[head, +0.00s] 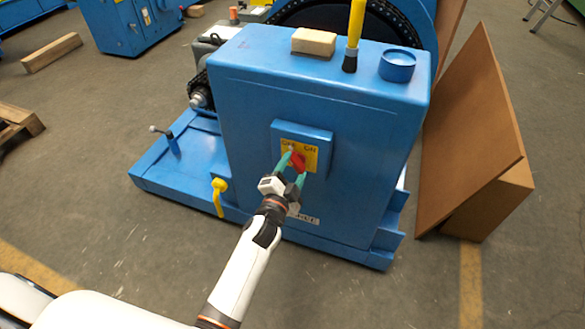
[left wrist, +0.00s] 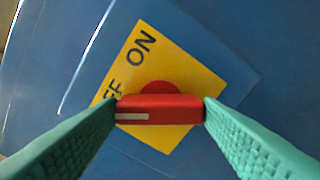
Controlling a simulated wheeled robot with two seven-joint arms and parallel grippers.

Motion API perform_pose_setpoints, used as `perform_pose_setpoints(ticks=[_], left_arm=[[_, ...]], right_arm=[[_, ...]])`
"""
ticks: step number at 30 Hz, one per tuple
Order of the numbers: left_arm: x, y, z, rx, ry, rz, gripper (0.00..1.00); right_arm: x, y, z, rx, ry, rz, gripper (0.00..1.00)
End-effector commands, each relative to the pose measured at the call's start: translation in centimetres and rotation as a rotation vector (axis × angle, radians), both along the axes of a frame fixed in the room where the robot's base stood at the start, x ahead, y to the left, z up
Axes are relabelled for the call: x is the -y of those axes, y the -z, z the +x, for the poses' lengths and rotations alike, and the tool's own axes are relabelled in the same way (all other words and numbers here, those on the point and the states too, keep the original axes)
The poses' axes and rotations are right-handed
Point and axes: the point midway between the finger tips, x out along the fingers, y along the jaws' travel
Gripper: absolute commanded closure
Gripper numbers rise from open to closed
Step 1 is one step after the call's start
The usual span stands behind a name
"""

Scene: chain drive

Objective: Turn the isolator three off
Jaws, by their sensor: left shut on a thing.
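The isolator is a red knob (head: 298,161) on a yellow plate (head: 312,155) marked OFF and ON, on the front of a blue machine housing (head: 250,120). My left gripper (head: 295,166) is shut on the knob's handle, one green finger at each end. In the left wrist view the red handle (left wrist: 165,109) lies level between the fingertips (left wrist: 160,110). The white mark at its left end points toward the OFF lettering, which a finger partly covers. I cannot read a number for this isolator. My right gripper is not in view.
A wooden block (head: 314,41), a yellow-handled brush (head: 354,35) and a blue cup (head: 397,65) stand on the housing top. A yellow lever (head: 219,196) sticks out low at the left. Brown boards (head: 470,140) lean at the right. The floor in front is clear.

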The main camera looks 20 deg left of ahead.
Motion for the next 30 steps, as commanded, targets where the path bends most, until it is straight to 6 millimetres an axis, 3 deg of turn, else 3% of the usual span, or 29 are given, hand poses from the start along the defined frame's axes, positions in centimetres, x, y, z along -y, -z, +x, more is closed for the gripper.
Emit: perform_pose_setpoints(ticks=[12,28,29,30], left_arm=[[0.0,0.1,0.0,-0.009,-0.001,-0.179,0.64],[0.0,0.2,0.0,-0.01,-0.001,-0.205,0.64],[0.0,0.2,0.0,-0.01,-0.001,-0.205,0.39],[0.0,0.2,0.0,-0.01,-0.001,-0.205,0.33]], right_arm=[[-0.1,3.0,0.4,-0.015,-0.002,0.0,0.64],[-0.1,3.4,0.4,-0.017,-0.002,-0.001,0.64],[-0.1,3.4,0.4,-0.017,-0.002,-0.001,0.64],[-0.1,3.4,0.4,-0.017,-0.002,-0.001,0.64]])
